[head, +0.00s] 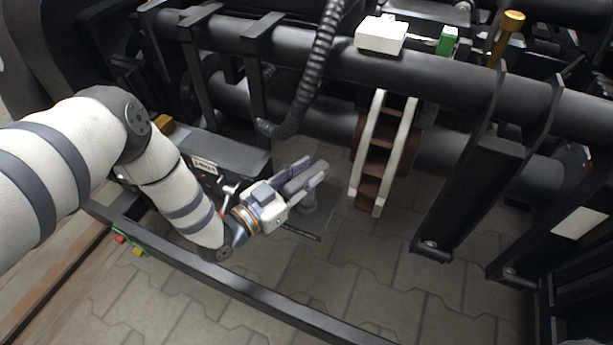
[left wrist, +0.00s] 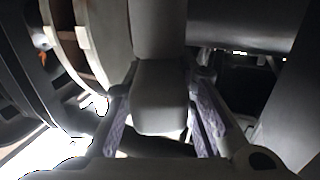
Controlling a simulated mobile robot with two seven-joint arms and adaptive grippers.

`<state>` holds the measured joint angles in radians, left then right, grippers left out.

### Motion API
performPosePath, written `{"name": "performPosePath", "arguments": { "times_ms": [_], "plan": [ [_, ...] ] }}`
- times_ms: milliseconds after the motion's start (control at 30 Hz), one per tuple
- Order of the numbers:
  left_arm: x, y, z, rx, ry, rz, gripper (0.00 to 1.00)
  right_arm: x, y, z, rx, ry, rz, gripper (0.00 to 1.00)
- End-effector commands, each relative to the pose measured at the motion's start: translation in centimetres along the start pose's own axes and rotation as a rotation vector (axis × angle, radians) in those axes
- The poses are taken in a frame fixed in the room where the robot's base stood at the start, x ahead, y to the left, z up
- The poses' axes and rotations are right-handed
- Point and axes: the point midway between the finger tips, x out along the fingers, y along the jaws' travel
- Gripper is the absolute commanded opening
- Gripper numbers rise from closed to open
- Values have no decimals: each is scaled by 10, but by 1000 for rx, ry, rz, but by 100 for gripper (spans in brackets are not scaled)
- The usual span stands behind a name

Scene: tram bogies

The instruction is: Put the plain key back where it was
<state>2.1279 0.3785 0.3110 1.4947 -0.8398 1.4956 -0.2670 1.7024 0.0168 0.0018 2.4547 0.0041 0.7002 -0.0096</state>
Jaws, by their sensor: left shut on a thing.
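My left gripper (head: 308,174) is low, between the frame rail and the large dark tubes of the bogie. Its fingers are closed around a grey piece, which looks like the plain key (left wrist: 160,98). In the left wrist view the piece is a plain block with a wide shank running up the picture, between the two fingers (left wrist: 163,110). In the head view the fingers hide most of it, and a short grey cylinder (head: 309,201) shows just beneath them. I cannot tell whether its lower end touches anything. My right gripper is not in view.
A ribbed black hose (head: 313,75) hangs above the gripper. A ladder-like part (head: 383,150) stands to its right. A white box (head: 381,34), a green block (head: 447,40) and a brass-topped post (head: 512,21) are at the upper right. Bare paving (head: 350,285) lies in front.

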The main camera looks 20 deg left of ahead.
Motion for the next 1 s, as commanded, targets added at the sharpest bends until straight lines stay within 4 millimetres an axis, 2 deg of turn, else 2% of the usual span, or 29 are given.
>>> {"name": "performPosePath", "arguments": {
  "times_ms": [167,200,267,300,633,767,1000],
  "plan": [
    [0,0,2,1,3,0,0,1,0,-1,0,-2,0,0],
    [0,0,3,1,0,0,29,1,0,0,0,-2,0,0],
    [0,0,2,1,0,0,42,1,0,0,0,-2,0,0],
    [0,0,2,1,0,0,44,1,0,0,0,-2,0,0],
    [-3,0,-3,1,0,-1,44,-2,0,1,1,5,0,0],
    [-33,0,-5,1,-1,-1,44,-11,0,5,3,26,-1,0],
    [-96,0,-4,2,0,-1,44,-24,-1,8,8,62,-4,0]
  ]
}}
